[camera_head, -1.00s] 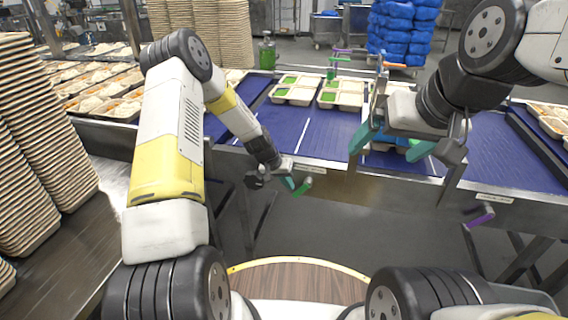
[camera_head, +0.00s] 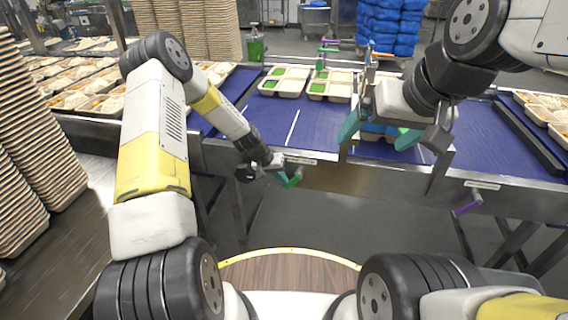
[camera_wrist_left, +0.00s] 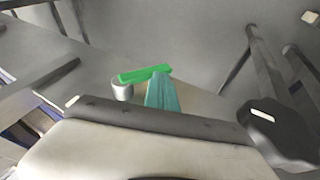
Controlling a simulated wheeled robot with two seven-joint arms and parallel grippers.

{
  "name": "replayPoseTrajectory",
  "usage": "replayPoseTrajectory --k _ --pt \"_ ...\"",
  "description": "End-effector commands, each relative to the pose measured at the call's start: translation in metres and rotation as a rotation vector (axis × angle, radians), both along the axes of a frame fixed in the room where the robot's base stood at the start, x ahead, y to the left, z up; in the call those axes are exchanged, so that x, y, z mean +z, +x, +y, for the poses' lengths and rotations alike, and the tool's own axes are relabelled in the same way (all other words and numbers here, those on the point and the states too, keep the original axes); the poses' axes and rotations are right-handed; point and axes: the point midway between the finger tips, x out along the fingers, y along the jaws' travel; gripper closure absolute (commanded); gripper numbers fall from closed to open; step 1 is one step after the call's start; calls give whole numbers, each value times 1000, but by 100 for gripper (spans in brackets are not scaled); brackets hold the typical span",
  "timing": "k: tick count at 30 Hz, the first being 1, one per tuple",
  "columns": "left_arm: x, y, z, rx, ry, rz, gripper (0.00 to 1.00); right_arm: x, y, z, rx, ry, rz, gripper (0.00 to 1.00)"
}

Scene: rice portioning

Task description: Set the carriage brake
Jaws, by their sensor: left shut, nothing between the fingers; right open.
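A green lever (camera_head: 295,178) sticks out below the front edge of the conveyor, by a small label plate. A purple lever (camera_head: 467,206) hangs from the same edge further right. The frames do not show which one is the carriage brake. My left gripper (camera_head: 282,178) is shut and empty, its teal fingertips right beside the green lever. In the left wrist view the green lever (camera_wrist_left: 145,74) lies just beyond the teal fingertips (camera_wrist_left: 162,92), above a grey round post; contact cannot be told.
The blue conveyor (camera_head: 270,125) carries food trays (camera_head: 292,86) with green and white portions. A green bottle (camera_head: 256,48) stands at the back.

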Motion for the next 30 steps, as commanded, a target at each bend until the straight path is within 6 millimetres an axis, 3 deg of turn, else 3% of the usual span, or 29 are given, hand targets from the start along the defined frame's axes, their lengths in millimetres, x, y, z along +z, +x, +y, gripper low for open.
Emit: replayPoseTrajectory --k 11,23,30 --pt "-6 -1 0 3 -74 18 100 0 0 0 0 0 0 6" --pt "-20 -2 -6 3 -328 62 100 0 0 0 0 0 0 6" --pt "-29 -3 -14 -1 -313 58 100 0 0 0 0 0 0 6"
